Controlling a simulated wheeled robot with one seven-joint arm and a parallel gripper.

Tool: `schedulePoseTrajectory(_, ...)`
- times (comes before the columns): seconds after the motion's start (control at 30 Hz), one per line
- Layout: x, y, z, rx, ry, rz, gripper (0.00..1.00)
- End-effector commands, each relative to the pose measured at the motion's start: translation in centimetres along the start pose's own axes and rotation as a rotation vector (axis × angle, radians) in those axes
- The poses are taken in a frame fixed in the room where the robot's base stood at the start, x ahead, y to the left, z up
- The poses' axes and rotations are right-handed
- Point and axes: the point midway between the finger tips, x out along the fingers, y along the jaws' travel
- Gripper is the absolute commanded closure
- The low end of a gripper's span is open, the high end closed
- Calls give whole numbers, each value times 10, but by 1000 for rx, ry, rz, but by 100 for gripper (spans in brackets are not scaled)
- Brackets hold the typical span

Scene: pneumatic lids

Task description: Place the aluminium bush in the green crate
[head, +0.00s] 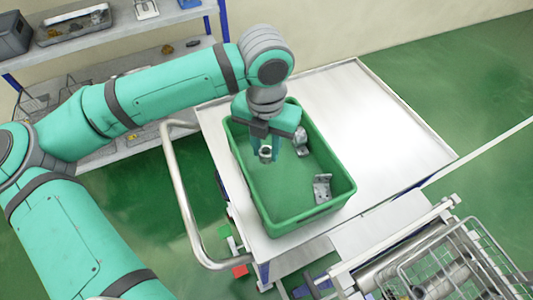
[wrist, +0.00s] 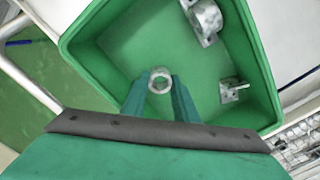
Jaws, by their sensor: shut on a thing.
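The aluminium bush (head: 266,154) is a small silvery ring held between the fingertips of my gripper (head: 265,150). In the wrist view the bush (wrist: 160,80) sits between the two fingers of my gripper (wrist: 161,88), its round opening facing the camera. The green crate (head: 270,224) stands on a white-topped table, and its walls (wrist: 88,68) surround the bush in the wrist view. My gripper is shut on the bush inside the crate's outline, toward its left side. I cannot tell how far the bush is above the crate floor.
Two grey metal brackets lie in the crate, one toward the back right (head: 301,142) and one near the front right (head: 322,187). The white tabletop (head: 360,120) right of the crate is clear. A curved metal handle (head: 180,200) stands left of it. A wire basket (head: 460,260) is at lower right.

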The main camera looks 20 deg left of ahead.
Motion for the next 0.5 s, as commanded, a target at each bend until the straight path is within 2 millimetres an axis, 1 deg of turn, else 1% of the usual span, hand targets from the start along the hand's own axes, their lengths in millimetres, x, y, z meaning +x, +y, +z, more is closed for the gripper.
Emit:
schedulePoseTrajectory(0.03,6,0,3,0,3,-2,96)
schedulePoseTrajectory(0.23,32,0,2,0,2,-3,96)
schedulePoseTrajectory(0.5,34,0,2,0,1,-1,96)
